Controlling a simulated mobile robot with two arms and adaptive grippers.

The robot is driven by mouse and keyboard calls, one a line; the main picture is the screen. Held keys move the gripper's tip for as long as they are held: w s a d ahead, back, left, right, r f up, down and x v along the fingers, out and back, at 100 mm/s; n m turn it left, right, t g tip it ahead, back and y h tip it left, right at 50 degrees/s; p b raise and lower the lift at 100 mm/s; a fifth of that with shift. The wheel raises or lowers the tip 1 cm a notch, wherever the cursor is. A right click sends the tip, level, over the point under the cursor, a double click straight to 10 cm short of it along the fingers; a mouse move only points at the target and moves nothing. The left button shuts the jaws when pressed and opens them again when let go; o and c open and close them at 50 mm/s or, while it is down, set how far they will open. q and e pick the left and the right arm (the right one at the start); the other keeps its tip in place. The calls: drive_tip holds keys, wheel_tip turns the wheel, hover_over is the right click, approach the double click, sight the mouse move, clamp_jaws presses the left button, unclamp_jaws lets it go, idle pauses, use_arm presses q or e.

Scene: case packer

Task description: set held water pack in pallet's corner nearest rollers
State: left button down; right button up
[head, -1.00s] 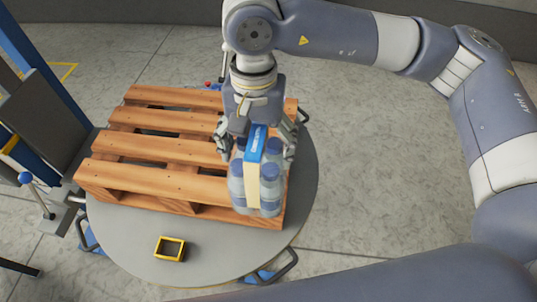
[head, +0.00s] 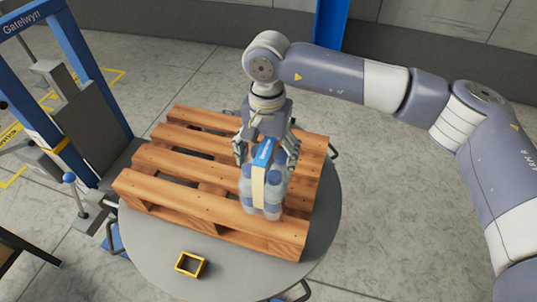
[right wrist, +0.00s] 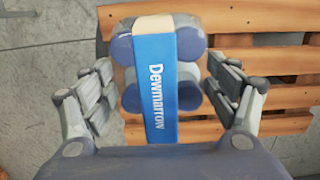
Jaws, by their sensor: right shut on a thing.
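The water pack (head: 257,192) is a block of clear bottles with blue caps and a blue-and-cream strap. My right gripper (head: 266,150) points down and is shut on it from both sides. The pack is upright over the right front part of the wooden pallet (head: 185,203); I cannot tell whether its base touches the slats. In the right wrist view the blue strap (right wrist: 161,85) reads "Dewmarrow", with a finger on either side and pallet slats (right wrist: 268,97) behind and to the right. My left gripper is not in view. I cannot make out rollers.
The pallet lies on a round grey turntable (head: 150,245) with loop handles. A small yellow square frame (head: 190,264) sits on the turntable in front of the pallet. A blue-framed machine (head: 85,85) stands at the left. The other pallet slats are bare.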

drive_tip(key=shift+f+p, duration=0.6)
drive_tip(key=shift+f, duration=0.75)
drive_tip(key=o, duration=1.8)
drive_tip(key=shift+s+f, duration=0.1)
drive_tip(key=r+b, duration=0.1)
drive_tip(key=r, duration=0.2)
drive_tip(key=r+b, duration=0.1)
drive_tip(key=r, duration=0.3)
drive_tip(key=r+b, duration=0.1)
drive_tip(key=r, duration=0.3)
drive_tip(key=shift+w+d+b, duration=0.15)
drive_tip(key=shift+w+b, duration=0.15)
drive_tip(key=shift+w, duration=0.1)
drive_tip(key=shift+r, duration=0.55)
